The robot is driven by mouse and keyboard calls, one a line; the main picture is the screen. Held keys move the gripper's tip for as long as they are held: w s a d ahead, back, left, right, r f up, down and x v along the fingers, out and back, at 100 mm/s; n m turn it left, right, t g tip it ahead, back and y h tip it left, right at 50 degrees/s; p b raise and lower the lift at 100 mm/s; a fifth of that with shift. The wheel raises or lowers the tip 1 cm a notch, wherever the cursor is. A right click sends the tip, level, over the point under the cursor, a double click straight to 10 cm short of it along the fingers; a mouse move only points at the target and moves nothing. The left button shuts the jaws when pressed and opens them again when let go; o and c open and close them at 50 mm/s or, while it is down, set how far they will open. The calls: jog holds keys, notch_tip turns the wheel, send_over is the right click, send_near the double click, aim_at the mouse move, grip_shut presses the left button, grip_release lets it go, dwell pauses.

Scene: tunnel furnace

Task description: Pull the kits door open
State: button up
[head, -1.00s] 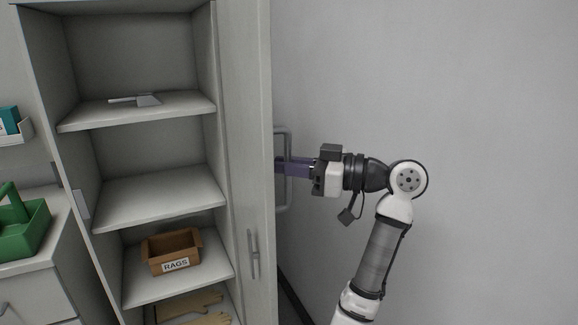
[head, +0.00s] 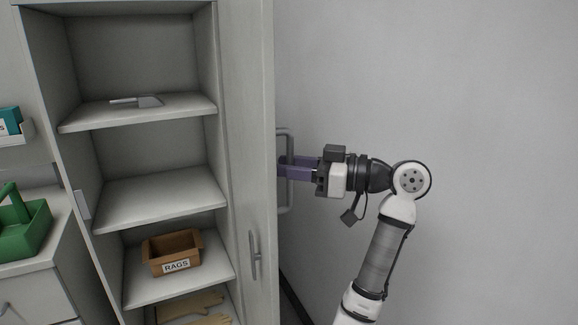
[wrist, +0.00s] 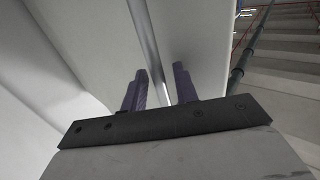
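A tall grey door panel (head: 247,130) stands swung out at the right side of a cabinet whose shelves are in plain view. I see no kits label on it. A loop handle (head: 289,200) projects from the panel's right side in the head view. My gripper (head: 287,167) reaches it from the right, its two purple fingers apart. In the wrist view my gripper (wrist: 160,82) shows its fingertips spread, with the handle's long bar (wrist: 152,45) running between them and space on either side. Whether a finger touches the bar is unclear.
The shelves hold a grey scoop-like tool (head: 140,101), a brown RAGS box (head: 160,262) and tan gloves (head: 195,305). A green caddy (head: 35,228) sits on a counter at left. A bare wall (head: 480,130) lies behind my arm. Stairs (wrist: 290,60) show at right in the wrist view.

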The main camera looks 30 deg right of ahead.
jog(key=b+v, duration=0.2)
jog(key=v, duration=0.9)
jog(key=shift+s+d, duration=0.25)
